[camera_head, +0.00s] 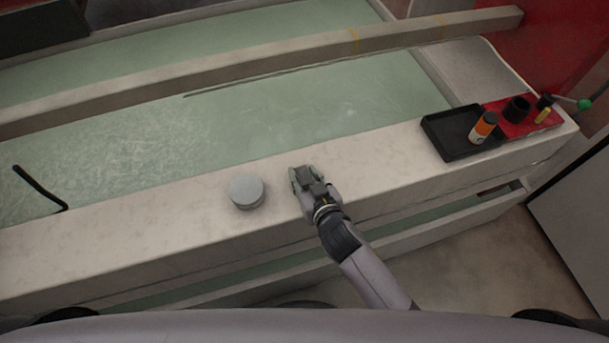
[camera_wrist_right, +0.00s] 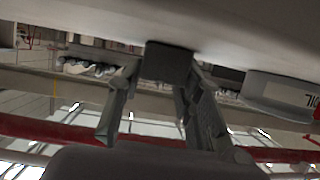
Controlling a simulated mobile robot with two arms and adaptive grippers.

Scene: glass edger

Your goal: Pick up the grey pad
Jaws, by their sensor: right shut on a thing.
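The grey pad (camera_wrist_right: 168,62) is a small dark grey block between my right fingertips in the right wrist view, close to the pale beam surface. My right gripper (camera_head: 306,178) is shut on it, low over the pale stone-like ledge (camera_head: 390,160). In the head view the gripper mostly hides the pad. I cannot tell whether the pad touches the ledge. My left gripper is not in view.
A round grey tin (camera_head: 246,190) stands on the ledge just left of my right gripper; its lettered side shows in the wrist view (camera_wrist_right: 280,92). A bent black rod (camera_head: 38,187) lies left.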

